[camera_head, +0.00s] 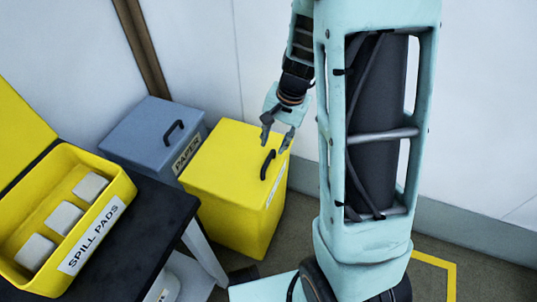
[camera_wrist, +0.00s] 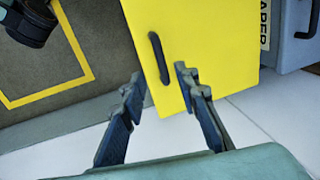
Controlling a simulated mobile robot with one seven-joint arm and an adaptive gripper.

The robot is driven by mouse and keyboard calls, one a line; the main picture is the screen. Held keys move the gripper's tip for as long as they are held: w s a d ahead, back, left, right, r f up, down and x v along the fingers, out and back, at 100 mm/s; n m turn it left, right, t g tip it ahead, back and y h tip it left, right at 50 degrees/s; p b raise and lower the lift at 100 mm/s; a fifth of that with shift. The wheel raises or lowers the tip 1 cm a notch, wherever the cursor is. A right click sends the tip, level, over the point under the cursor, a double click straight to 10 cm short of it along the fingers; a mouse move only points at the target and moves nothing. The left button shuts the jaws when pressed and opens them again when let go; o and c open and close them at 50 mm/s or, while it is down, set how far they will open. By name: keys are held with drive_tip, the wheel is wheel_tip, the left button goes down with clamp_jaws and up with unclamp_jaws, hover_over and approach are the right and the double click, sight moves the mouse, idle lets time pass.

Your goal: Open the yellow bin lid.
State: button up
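The yellow bin (camera_head: 230,190) stands on the floor against the wall, its lid shut. A dark handle (camera_head: 267,164) sits on the lid near its right side. In the wrist view the yellow lid (camera_wrist: 205,40) fills the upper middle, with the dark handle (camera_wrist: 159,58) on it. My gripper (camera_head: 276,140) is above the lid, near the handle. In the wrist view my gripper (camera_wrist: 158,85) is open, with its fingers apart and the lower end of the handle between them in the picture. Nothing is held. Whether the fingers touch the handle cannot be told.
A grey-blue bin (camera_head: 150,132) labelled PAPER stands left of the yellow bin. A black table (camera_head: 150,215) at the left holds an open yellow spill pads box (camera_head: 115,195) with white pads. Yellow tape (camera_head: 448,270) marks the floor at the right.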

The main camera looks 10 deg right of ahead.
sight(267, 162)
drive_tip(key=f+b, duration=0.1)
drive_tip(key=f, duration=0.2)
drive_tip(key=a+f+b, duration=0.1)
drive_tip(key=f, duration=0.2)
drive_tip(key=w+f+b, duration=0.1)
drive_tip(key=f, duration=0.1)
drive_tip(key=shift+a+f, duration=0.2)
drive_tip(key=shift+f, duration=0.2)
drive_tip(key=shift+c, duration=0.7)
clamp_jaws()
